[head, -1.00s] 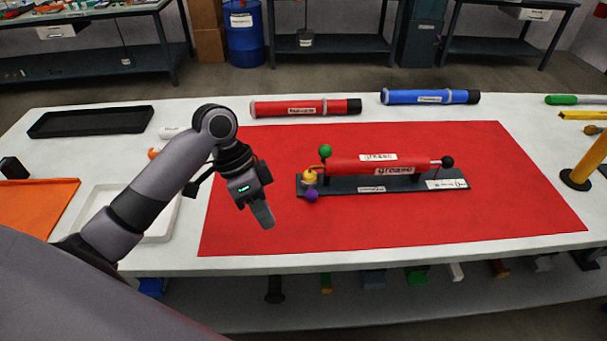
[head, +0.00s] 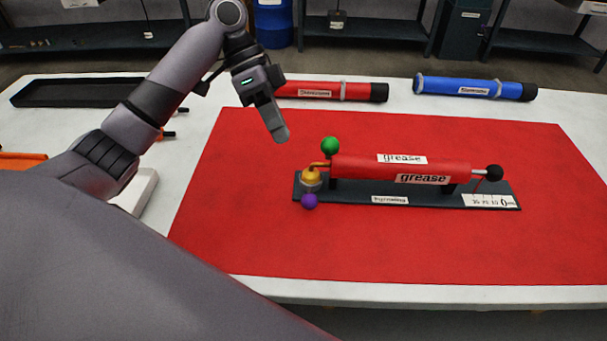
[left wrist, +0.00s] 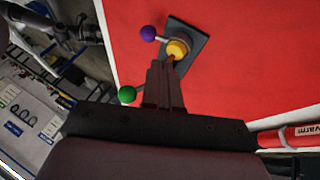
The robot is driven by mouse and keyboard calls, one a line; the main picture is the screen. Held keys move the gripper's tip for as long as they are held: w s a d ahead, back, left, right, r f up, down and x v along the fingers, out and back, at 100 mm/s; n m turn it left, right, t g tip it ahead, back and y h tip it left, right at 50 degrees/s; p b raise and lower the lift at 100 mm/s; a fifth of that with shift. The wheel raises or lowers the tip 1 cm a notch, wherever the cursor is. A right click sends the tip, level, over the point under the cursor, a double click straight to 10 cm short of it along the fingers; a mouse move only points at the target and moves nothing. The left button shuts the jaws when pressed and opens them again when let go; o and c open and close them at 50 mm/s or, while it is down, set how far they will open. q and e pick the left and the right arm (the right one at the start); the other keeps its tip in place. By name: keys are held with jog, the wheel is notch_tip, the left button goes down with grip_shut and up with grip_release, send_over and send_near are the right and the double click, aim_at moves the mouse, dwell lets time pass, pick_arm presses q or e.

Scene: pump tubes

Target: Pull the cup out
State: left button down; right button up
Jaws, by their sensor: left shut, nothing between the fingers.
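A red cylinder labelled grease (head: 400,168) lies on a dark base (head: 345,195) on the red mat. At its left end, a small grey cup (head: 311,184) stands under a yellow cap (head: 313,175), with a green ball (head: 330,145) above and a purple ball (head: 309,201) in front. A black ball (head: 494,172) ends the rod at the right. My left gripper (head: 281,134) is shut and empty, raised up and left of the cup, apart from it in the head view. In the left wrist view its fingertips (left wrist: 164,66) show just below the yellow cap (left wrist: 177,49). My right gripper is not visible.
A red tube (head: 330,91) and a blue tube (head: 475,87) lie along the table's back. A black tray (head: 60,93) is at the back left. The red mat (head: 400,245) is clear in front of the base.

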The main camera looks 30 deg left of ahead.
aim_at(309, 193)
pick_arm(q)
jog(key=shift+f, duration=0.1)
jog(key=x, duration=1)
jog(key=shift+s+d, duration=0.15)
jog(key=shift+s, duration=0.1)
jog(key=s+p, duration=0.1)
jog(key=s+d+p, duration=0.1)
jog(key=s+p, duration=0.1)
jog(key=s+d+p, duration=0.1)
jog(key=p, duration=0.1)
jog(key=shift+s+d+r, duration=0.1)
jog(key=shift+s+r, duration=0.15)
jog(key=shift+s, duration=0.1)
jog(key=shift+s+d, duration=0.2)
jog(key=shift+s, duration=0.1)
jog(key=shift+s+f, duration=0.1)
jog(key=shift+f, duration=0.1)
